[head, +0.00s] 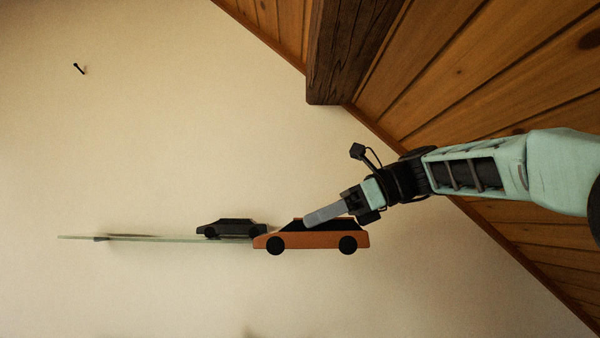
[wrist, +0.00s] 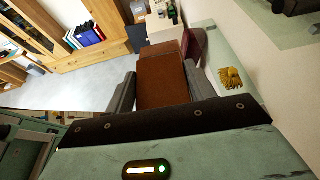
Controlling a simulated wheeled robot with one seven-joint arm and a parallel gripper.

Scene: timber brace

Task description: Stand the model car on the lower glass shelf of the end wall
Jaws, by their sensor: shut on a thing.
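My gripper (head: 308,222) is shut on an orange model car (head: 318,240) with a dark cabin and black wheels, gripping it from above. In the head view the car is level and overlaps the right end of a glass shelf (head: 150,238). A dark model car (head: 232,229) stands on that shelf. In the wrist view my gripper (wrist: 163,92) has a finger on each side of the orange car (wrist: 163,75). A lower pale glass surface (wrist: 232,50), apparently the lower shelf, carries a yellow-brown object (wrist: 231,79). The upper glass (wrist: 275,30) is at top right.
A dark timber beam (head: 345,50) and sloped plank ceiling (head: 480,80) are above and right. A hook (head: 79,68) is on the pale wall. The wrist view shows a dark red object (wrist: 196,45) beside the held car and a wooden cabinet (wrist: 100,50) beyond open floor.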

